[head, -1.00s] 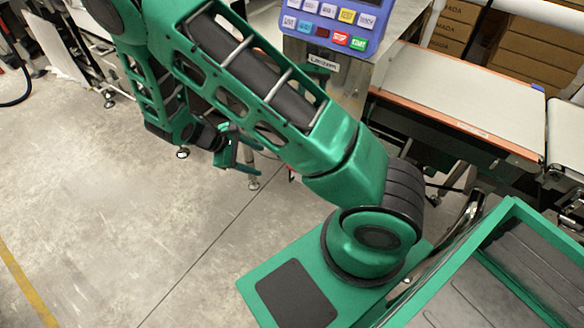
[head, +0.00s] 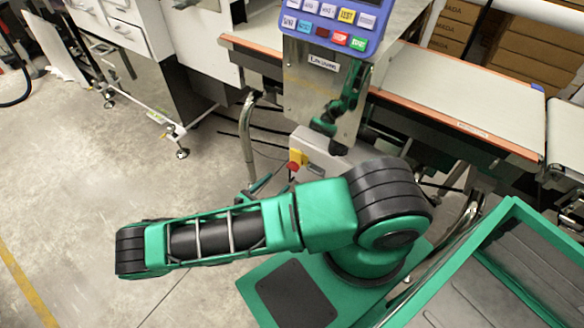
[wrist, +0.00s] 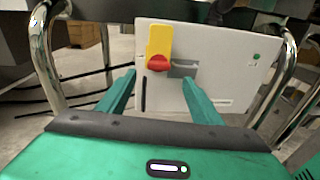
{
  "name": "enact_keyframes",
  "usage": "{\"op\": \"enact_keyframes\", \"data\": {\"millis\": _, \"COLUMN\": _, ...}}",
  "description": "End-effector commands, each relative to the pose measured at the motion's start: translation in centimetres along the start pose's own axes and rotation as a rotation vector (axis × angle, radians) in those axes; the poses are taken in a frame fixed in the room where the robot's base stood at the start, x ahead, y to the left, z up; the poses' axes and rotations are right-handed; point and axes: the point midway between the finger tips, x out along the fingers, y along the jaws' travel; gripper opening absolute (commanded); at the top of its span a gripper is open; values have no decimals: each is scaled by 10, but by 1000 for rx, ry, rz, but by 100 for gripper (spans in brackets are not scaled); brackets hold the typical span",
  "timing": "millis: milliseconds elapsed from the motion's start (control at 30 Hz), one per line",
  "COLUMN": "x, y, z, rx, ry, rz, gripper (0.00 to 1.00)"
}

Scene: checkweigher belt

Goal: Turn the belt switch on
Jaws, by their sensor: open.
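The belt switch is a red knob (wrist: 158,63) on an upright yellow plate (wrist: 160,40), fixed to a pale grey box (wrist: 215,80). In the head view the red knob (head: 293,166) shows on the left side of the box (head: 325,155), below the machine's display. My gripper (wrist: 159,77) is open and empty, its two green fingers pointing towards the box. In the wrist view the knob appears between the fingertips, a little above them. I see no contact; the exact gap cannot be told. In the head view my gripper is mostly hidden behind my arm.
Bent metal tubes (wrist: 44,60) stand on both sides of the box. Above it are the blue keypad panel (head: 330,22) and the conveyor belt (head: 460,88). Open floor (head: 70,190) lies to the left.

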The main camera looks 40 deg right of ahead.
Motion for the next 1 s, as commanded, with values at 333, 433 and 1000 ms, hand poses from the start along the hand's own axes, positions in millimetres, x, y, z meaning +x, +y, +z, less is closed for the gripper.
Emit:
{"op": "enact_keyframes", "data": {"millis": 333, "x": 16, "y": -2, "z": -7, "rx": -52, "ry": -63, "rz": 60, "gripper": 59}}
{"op": "enact_keyframes", "data": {"millis": 433, "x": 30, "y": -1, "z": -6, "rx": -52, "ry": -63, "rz": 58, "gripper": 59}}
{"op": "enact_keyframes", "data": {"millis": 1000, "x": 110, "y": 4, "z": -1, "rx": -50, "ry": -61, "rz": 59, "gripper": 59}}
